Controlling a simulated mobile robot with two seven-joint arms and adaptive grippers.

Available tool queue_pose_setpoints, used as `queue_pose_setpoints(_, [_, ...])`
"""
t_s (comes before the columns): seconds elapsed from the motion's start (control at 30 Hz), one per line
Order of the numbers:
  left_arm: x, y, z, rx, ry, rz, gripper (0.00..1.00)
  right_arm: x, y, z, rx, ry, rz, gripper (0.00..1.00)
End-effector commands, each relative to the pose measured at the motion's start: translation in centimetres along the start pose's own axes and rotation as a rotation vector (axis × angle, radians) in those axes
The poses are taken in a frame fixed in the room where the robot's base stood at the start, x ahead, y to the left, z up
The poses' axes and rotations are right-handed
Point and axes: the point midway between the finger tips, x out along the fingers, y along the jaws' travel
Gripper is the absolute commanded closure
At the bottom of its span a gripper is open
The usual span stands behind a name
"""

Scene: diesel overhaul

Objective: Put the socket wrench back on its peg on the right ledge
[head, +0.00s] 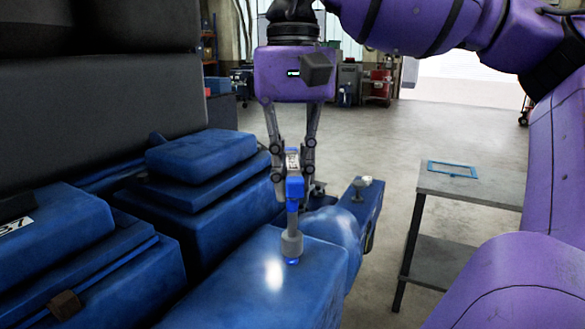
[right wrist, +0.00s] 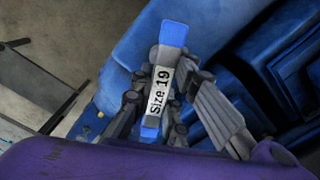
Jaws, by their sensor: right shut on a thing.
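My right gripper (head: 293,172) is shut on the socket wrench (head: 292,190) and holds it upright over the blue engine block. The wrench has a blue grip, a white label and a grey socket at its lower end, just above or touching the block's top; I cannot tell which. In the right wrist view the wrench (right wrist: 161,90) lies between the fingers, its label reading "Size 19". A narrow blue ledge (head: 372,207) stands to the right of the gripper, with a small pale metal piece (head: 362,182), possibly the peg, on top. My left gripper is not in view.
The large blue engine block (head: 235,290) fills the lower left, with stepped blue covers (head: 200,150) behind. A grey side table (head: 470,187) with a blue frame (head: 452,169) stands at the right. Open floor lies between the ledge and the table.

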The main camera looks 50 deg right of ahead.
Motion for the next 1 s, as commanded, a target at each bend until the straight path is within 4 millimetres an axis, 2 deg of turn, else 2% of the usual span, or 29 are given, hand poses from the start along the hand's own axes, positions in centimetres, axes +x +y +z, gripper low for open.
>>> queue_pose_setpoints(0.57, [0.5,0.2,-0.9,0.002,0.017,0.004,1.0,2.1,0.0,-0.1,-0.002,0.0,-0.002,1.0])
queue_pose_setpoints(0.6, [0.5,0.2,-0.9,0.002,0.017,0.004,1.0,2.1,0.0,-0.1,-0.001,0.0,-0.002,0.82])
queue_pose_setpoints(0.73, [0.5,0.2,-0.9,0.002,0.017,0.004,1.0,2.1,0.0,-0.1,0.0,0.0,-0.001,0.65])
queue_pose_setpoints(0.97, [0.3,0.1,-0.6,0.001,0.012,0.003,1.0,2.1,0.0,-0.1,0.0,0.0,-0.001,0.64])
queue_pose_setpoints(1.0, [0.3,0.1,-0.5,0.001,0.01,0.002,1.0,2.1,0.0,-0.1,0.0,-0.001,0.0,0.58])
